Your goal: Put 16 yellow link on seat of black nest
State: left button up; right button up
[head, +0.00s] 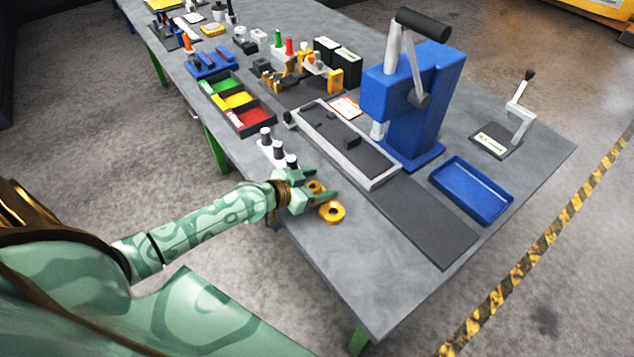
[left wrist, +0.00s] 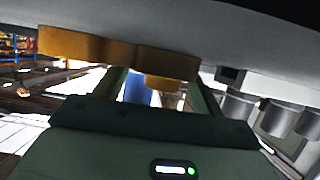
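A yellow link (head: 332,212) lies flat at the near left edge of the grey table, with a round ring end toward the right. It also spans the left wrist view (left wrist: 115,50) as a yellow bar with a short boss below it. No number is readable. My left gripper (head: 318,190) is low at the table edge, its fingers apart around the link's far end. In the left wrist view the fingers (left wrist: 162,92) show clear gaps to the boss.
A blue lever press (head: 415,105) stands behind the fixture (head: 385,184). A blue tray (head: 470,190) lies to its right. Several black-and-white posts (head: 278,148) stand just beyond my left gripper. Coloured bins (head: 238,101) are farther back. The near table corner (head: 375,300) is clear.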

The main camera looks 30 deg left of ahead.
pick_arm(q)
jog(key=shift+f, duration=0.1)
